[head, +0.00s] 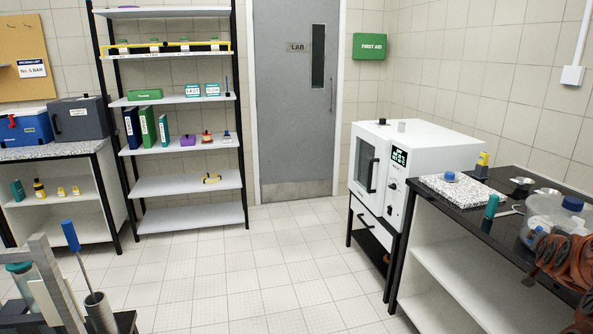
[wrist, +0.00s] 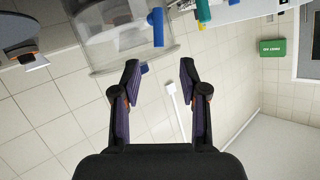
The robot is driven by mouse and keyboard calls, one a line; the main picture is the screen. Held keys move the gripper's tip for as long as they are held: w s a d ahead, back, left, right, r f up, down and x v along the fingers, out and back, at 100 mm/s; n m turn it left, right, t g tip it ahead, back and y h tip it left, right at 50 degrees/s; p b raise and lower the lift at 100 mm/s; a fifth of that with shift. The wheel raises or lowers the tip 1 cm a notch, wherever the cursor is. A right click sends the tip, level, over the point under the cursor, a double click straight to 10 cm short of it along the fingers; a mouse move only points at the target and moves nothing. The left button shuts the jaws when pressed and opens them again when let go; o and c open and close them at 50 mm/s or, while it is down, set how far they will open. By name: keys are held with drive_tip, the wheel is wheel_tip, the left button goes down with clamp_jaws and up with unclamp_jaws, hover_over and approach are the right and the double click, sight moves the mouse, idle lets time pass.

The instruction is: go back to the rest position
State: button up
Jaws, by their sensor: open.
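My gripper (wrist: 160,78) shows in the wrist view with its two dark fingers spread well apart. Nothing is between the fingertips; wall tiles and a white wall fitting show behind the gap. A clear container (wrist: 112,45) with a blue part lies just beyond the fingers, apart from them as far as I can tell. In the head view, the brown jointed part at the right edge seems to be my arm, over the dark bench. The gripper's fingertips cannot be made out there.
The dark bench (head: 416,186) at right carries a clear vessel (head: 540,205), a speckled slab (head: 450,195) and a green-capped bottle (head: 491,207). A white oven (head: 421,145) stands beyond it. Shelving (head: 190,187) stands at back left. The middle floor is clear.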

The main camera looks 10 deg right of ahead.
drive_tip(key=w+a+n+y, duration=0.2)
drive_tip(key=w+a+y, duration=0.15)
drive_tip(key=a, duration=0.65)
drive_tip(key=s+a+f+n+g+y+p, duration=0.1)
drive_tip(key=a+n+g+y, duration=0.15)
drive_tip(key=a, duration=1.25)
drive_tip(key=s+a+f+n+g+y, duration=0.1)
drive_tip(key=s+a+f+n+y, duration=0.15)
drive_tip(key=a, duration=1.25)
drive_tip(key=s+a+n+g, duration=0.1)
drive_tip(key=s+a+g, duration=0.1)
drive_tip(key=s+a, duration=0.4)
drive_tip(key=s+a+n+g+y+p, duration=0.1)
drive_tip(key=s+a, duration=0.5)
drive_tip(key=s, duration=0.7)
drive_tip(key=s+a+f+n+g, duration=0.1)
drive_tip(key=s+a+n+g, duration=0.2)
drive_tip(key=s, duration=0.6)
drive_tip(key=a+g, duration=0.2)
drive_tip(key=a, duration=0.1)
drive_tip(key=shift+s+y, duration=0.15)
drive_tip(key=shift+y, duration=0.2)
